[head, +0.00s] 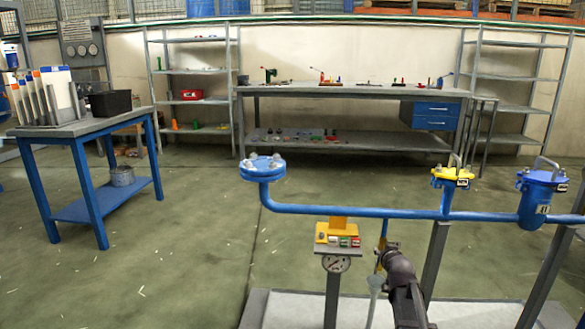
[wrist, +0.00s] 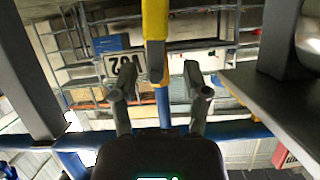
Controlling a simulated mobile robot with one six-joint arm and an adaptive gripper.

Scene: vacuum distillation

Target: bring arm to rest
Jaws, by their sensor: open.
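My gripper (wrist: 155,82) is open in the wrist view, with its two dark fingers spread apart. A yellow bar (wrist: 155,25) runs down between the fingers; I cannot tell whether they touch it. In the head view my gripper (head: 384,254) is at the lower middle, beside the thin blue branch pipe (head: 383,231) below the long blue pipe (head: 340,211). My dark arm rises to it from the bottom edge, and the fingertips are partly hidden there.
A gauge post with a dial (head: 336,263) and button box (head: 338,240) stands just left of my gripper. A yellow-topped fitting (head: 452,177) and blue vessel (head: 541,195) are on the right. A blue table (head: 95,130) stands left. Green floor between is mostly clear.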

